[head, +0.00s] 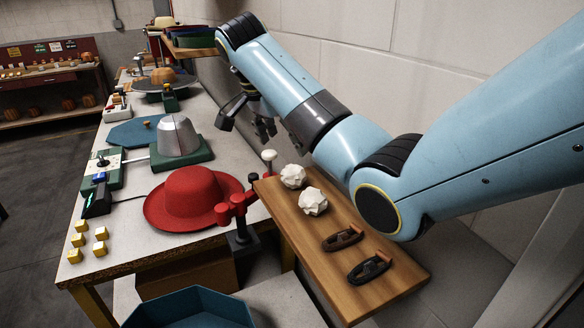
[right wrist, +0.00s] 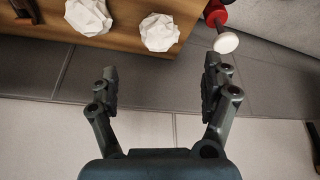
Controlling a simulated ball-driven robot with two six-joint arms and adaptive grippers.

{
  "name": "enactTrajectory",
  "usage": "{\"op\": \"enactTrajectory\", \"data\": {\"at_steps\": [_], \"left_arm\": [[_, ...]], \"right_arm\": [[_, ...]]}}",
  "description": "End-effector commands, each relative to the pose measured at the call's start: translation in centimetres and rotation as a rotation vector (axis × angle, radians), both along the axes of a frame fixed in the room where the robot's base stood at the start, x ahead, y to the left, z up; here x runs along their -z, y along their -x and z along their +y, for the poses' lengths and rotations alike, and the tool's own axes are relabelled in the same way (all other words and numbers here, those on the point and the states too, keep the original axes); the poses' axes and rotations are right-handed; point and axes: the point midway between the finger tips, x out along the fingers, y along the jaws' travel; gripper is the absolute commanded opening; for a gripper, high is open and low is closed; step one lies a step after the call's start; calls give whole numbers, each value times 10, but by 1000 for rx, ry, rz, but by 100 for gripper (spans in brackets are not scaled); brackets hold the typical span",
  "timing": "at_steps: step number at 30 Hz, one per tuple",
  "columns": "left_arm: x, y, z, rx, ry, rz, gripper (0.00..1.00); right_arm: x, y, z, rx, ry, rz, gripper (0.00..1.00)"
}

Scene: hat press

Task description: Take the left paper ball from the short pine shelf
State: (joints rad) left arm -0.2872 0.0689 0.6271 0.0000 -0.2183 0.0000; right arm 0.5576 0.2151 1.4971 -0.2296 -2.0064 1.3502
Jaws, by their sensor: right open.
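Two crumpled white paper balls rest on the short pine shelf (head: 280,208). The left paper ball (head: 293,176) sits near the shelf's far end, and the right paper ball (head: 313,200) is just beside it. In the right wrist view the left ball (right wrist: 160,32) is nearer the white knob, with the other ball (right wrist: 88,15) further left. My right gripper (head: 247,122) is open and empty, beyond the shelf's far end and apart from the balls. Its two fingers (right wrist: 160,85) show spread in the right wrist view, with the shelf ahead of them. My left gripper is out of view.
Two dark brush-like items (head: 343,238) lie further along the shelf. A red stand (head: 236,207) and a white knob (head: 268,155) are close to the shelf's far left corner. A red hat (head: 195,200) and a metal hat form (head: 178,137) stand on the workbench. A wall runs behind my right arm.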

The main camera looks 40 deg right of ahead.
Motion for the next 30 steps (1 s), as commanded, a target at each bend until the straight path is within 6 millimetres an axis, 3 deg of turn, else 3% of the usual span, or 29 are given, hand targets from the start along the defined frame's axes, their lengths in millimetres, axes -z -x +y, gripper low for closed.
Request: {"op": "enactTrajectory", "data": {"at_steps": [5, 12, 22, 30], "left_arm": [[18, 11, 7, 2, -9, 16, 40], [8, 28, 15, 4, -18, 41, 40], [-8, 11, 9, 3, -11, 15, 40], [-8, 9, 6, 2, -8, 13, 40]], "right_arm": [[31, 1, -10, 2, 0, 3, 82], [50, 1, -20, 1, 0, 3, 82], [94, 0, -29, 0, 0, 3, 82], [102, 0, -32, 0, 0, 0, 82]]}}
